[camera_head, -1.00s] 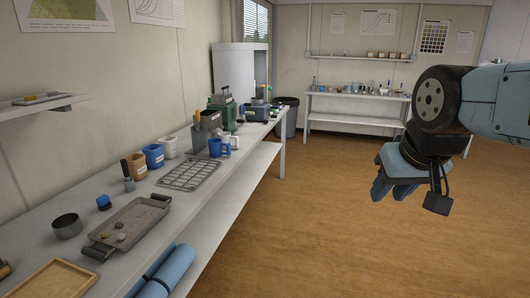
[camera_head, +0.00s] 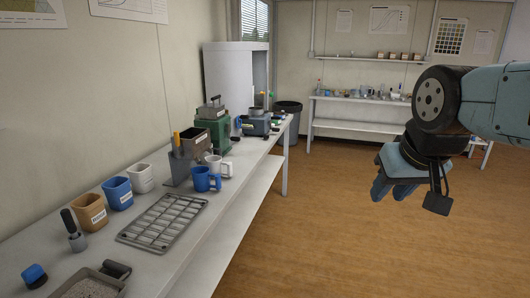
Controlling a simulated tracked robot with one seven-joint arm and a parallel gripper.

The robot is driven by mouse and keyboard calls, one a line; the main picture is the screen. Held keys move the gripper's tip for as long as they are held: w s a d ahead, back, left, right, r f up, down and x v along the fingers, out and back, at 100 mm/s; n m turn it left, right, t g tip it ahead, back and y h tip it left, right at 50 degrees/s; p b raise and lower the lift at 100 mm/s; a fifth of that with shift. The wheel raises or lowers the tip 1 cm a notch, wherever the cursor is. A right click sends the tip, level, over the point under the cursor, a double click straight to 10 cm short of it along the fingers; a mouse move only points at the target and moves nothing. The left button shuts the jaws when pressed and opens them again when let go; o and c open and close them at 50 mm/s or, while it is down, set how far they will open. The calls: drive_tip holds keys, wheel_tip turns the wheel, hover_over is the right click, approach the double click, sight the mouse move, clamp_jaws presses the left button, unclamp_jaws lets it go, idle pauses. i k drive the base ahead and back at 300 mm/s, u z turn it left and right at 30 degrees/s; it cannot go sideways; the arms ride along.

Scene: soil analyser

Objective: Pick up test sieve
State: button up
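I cannot make out a test sieve for certain. A small round grey item (camera_head: 256,110) sits on top of a dark blue-grey device (camera_head: 257,126) toward the far end of the long bench; it is too small to tell if it is a sieve. My gripper (camera_head: 391,193) hangs in the air at the right, over the floor and well away from the bench. Its two blue fingers point down, look apart and hold nothing.
The long bench (camera_head: 150,268) carries a wire rack (camera_head: 163,222), blue, orange-brown and white cups, a blue mug (camera_head: 206,179), a green machine (camera_head: 213,127) and a tray (camera_head: 92,285) at the near edge. A bin (camera_head: 287,121) stands beyond.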

sight(275, 121)
drive_tip(key=i, duration=4.3)
drive_tip(key=u, duration=0.2)
drive_tip(key=k, duration=0.85)
drive_tip(key=z, duration=0.25)
drive_tip(key=i, duration=0.5)
drive_tip(key=u, duration=0.05)
